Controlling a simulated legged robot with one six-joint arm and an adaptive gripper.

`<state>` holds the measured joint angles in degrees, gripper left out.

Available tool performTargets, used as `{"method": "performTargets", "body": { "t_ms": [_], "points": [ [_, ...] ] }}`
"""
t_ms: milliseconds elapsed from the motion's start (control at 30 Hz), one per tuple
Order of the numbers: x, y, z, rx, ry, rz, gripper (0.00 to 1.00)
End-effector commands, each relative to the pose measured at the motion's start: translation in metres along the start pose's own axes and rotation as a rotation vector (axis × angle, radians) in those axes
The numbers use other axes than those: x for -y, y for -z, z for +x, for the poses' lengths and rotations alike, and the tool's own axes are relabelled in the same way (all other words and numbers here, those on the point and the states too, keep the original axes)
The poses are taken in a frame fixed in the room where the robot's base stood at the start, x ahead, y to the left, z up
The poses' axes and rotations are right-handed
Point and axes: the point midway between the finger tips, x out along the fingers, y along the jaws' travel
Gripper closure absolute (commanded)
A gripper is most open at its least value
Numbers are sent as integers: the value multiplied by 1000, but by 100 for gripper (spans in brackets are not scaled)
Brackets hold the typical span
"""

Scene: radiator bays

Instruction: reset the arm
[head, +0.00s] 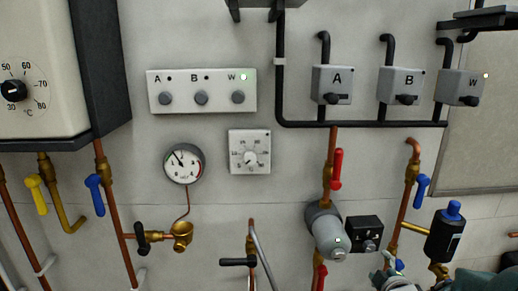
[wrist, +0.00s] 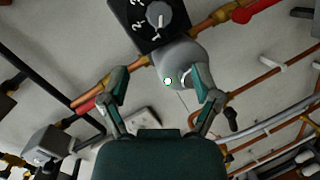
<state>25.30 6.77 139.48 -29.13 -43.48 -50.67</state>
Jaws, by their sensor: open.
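My gripper (wrist: 160,84) is open and empty in the wrist view, its two teal fingers spread apart. Between and beyond the fingers is the grey rounded pump (wrist: 180,58) with a small light on its face. I cannot tell how far it is from the fingertips. In the head view my gripper (head: 396,277) shows only partly at the lower right edge, below and to the right of the grey pump (head: 327,234). Most of my arm is outside the head view.
Beside the pump is a black dial box (head: 365,233), also in the wrist view (wrist: 152,20). A black valve with a blue cap (head: 445,232) stands near my gripper. Switch boxes A, B, W hang above.

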Motion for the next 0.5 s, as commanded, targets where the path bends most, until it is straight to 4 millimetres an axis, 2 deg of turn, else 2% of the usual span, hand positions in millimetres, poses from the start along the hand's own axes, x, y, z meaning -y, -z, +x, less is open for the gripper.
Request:
{"method": "performTargets", "body": {
  "t_ms": [33, 267, 500],
  "points": [
    [-6, 10, -7, 29, 19, 40, 19],
    [-12, 38, -50, 204, 130, 303, 19],
    [0, 70, -116, 375, 252, 608, 19]
  ]
}}
